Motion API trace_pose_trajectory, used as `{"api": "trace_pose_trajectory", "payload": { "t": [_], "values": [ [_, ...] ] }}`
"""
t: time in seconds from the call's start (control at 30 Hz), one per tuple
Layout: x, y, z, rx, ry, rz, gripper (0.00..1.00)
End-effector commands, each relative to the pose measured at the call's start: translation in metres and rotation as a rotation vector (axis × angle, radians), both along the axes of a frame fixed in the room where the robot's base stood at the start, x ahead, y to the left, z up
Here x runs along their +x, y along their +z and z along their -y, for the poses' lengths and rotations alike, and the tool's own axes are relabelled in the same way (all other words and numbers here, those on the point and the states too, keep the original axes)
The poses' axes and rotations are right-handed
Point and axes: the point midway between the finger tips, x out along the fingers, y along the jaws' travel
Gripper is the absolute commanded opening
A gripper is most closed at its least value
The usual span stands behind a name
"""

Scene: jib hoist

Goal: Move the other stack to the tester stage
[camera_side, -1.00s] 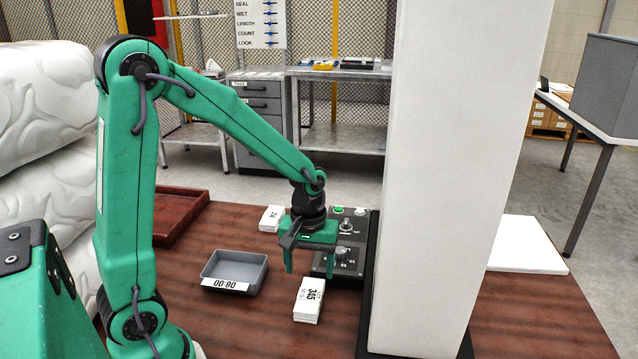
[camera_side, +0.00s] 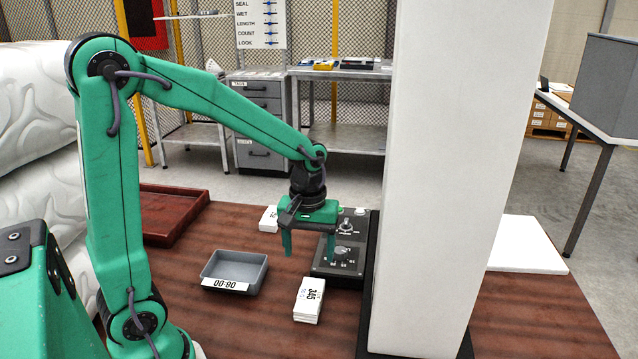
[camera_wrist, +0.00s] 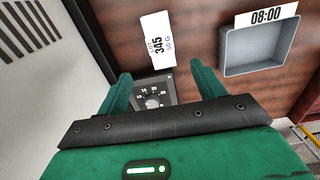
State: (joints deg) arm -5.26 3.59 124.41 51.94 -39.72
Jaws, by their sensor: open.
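A white stack marked 345 (camera_side: 309,299) lies on the brown table in front of my gripper. It also shows at the top of the wrist view (camera_wrist: 157,40). A second white stack (camera_side: 268,219) is behind my gripper in the side view, partly hidden by it. My gripper (camera_side: 309,252) points down, open and empty, between the two stacks and over or beside a black control box with knobs (camera_side: 345,262). In the wrist view the knobs show between my fingers (camera_wrist: 159,72). I cannot tell which surface is the tester stage.
A grey tray labelled 08:00 (camera_side: 207,272) sits left of the 345 stack. A red-brown tray (camera_side: 205,202) is at the back left. A tall white column (camera_side: 450,180) stands right of the control box, with a white slab (camera_side: 525,245) beyond it.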

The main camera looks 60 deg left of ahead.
Motion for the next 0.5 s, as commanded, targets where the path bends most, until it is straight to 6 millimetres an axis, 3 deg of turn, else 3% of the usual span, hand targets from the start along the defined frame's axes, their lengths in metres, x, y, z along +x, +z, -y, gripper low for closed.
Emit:
{"api": "trace_pose_trajectory", "payload": {
  "t": [0.27, 0.5],
  "values": [
    [-0.005, 0.011, 0.002, 0.003, -0.044, 0.03, 0.68],
    [-0.023, 0.041, 0.009, 0.021, -0.187, 0.122, 0.68]
  ]
}}
